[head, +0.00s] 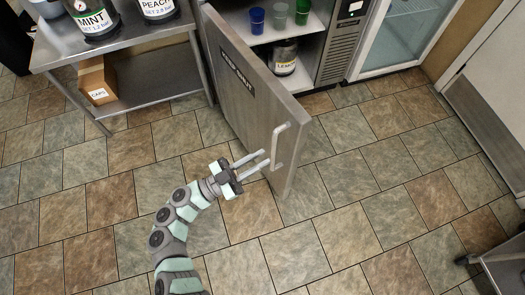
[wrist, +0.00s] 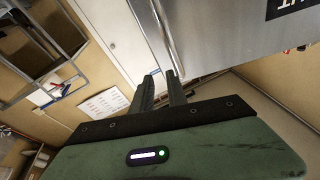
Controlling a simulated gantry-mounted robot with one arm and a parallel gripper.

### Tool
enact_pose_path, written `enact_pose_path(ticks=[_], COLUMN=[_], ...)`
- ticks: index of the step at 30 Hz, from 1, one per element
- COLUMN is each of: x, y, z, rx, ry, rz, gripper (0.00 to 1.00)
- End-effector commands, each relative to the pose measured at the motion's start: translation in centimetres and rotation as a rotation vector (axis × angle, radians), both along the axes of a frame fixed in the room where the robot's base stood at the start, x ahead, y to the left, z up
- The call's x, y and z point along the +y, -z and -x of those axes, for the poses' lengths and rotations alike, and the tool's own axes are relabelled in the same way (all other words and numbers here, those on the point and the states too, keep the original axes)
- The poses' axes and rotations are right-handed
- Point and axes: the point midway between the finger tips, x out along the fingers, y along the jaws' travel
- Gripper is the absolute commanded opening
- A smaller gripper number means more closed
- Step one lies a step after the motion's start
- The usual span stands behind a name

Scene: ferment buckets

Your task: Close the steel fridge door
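The steel fridge door (head: 245,95) stands wide open, swung out toward the camera, with a dark label on its face. Its pale bar handle (head: 279,146) is near the free edge. My gripper (head: 263,159) points at the handle from the left, with its fingertips close beside it. In the wrist view the two dark fingers (wrist: 160,75) are apart with a gap between them, and the steel door (wrist: 220,35) fills the upper right. I see nothing held. I cannot tell whether a fingertip touches the handle or door.
The open fridge shows cups (head: 280,14) and a lemon jar (head: 284,57) on shelves. A steel table (head: 140,40) with mint and peach buckets stands left, a cardboard box (head: 97,79) on its lower shelf. A glass-door cooler (head: 400,40) is at right. The tiled floor around the door is clear.

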Motion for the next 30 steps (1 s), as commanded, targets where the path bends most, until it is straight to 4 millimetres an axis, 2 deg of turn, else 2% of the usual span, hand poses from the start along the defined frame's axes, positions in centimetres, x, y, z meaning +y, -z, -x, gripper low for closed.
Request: enact_pose_path(ticks=[1, 6, 10, 14, 24, 30], x=[1.8, 7.0, 8.1, 7.0, 1.1, -1.6], y=[1.8, 4.7, 5.1, 5.0, 4.9, 4.8], z=[-0.7, -1.7, -2.0, -2.8, -7.1, -9.1], rx=[0.052, 0.227, 0.275, 0.276, 0.271, 0.27], ry=[-0.012, -0.058, -0.072, -0.069, -0.067, -0.068], rz=[-0.032, -0.091, -0.102, -0.101, -0.1, -0.099], gripper=[0.14, 0.0, 0.0, 0.0, 0.0, 0.0])
